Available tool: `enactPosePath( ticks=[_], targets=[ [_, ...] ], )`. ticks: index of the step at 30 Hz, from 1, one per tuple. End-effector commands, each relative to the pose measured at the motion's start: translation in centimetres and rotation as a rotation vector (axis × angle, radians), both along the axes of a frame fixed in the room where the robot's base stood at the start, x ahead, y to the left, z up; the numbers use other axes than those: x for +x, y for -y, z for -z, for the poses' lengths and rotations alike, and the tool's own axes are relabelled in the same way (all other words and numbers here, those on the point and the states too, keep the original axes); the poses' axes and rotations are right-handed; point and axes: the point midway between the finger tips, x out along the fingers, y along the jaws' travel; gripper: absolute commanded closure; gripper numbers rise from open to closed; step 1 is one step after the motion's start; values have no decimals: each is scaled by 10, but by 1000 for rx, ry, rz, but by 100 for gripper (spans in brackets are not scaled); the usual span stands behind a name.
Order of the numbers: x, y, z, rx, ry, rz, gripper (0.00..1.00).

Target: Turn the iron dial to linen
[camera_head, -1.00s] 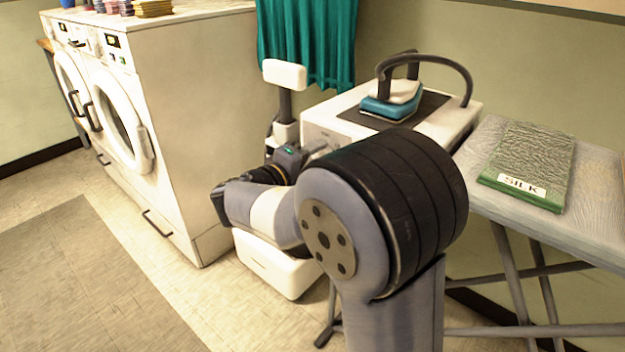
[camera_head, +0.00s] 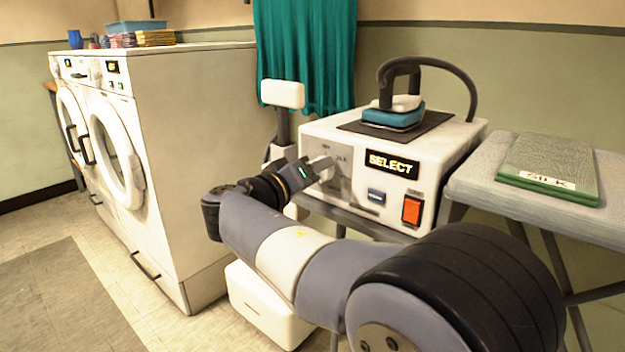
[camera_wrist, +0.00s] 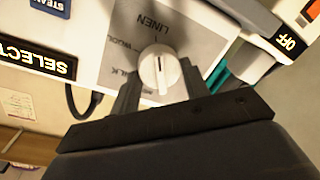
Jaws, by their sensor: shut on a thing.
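The iron station (camera_head: 440,150) is a white box with a yellow-lit SELECT display (camera_head: 392,164). A teal and white iron (camera_head: 394,114) rests on its top. The round white dial (camera_wrist: 160,70) sits on a grey panel (camera_wrist: 188,32) marked LINEN, WOOL and SILK; these labels show upside down or tilted in the wrist view. The dial has a dark line across it; I cannot tell which label it points to. My gripper (camera_head: 318,172) is at the panel's left part. In the wrist view its fingers stand on either side of the dial, shut on it.
An ironing board (camera_head: 470,180) with a green SILK cloth (camera_head: 548,165) stands at the right. White washers (camera_head: 190,130) stand at the left. A teal curtain (camera_head: 305,55) hangs behind.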

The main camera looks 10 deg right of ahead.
Motion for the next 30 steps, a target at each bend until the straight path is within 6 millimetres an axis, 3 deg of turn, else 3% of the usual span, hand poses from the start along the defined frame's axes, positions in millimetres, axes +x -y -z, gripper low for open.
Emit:
enactPosePath(
  ticks=[16,17,18,24,30],
  targets=[
    [0,1,2,15,15,3,79],
    [0,0,2,15,15,2,54],
    [0,0,2,15,15,2,51],
    [0,0,1,14,16,1,35],
    [0,0,0,13,17,0,35]
  ],
)
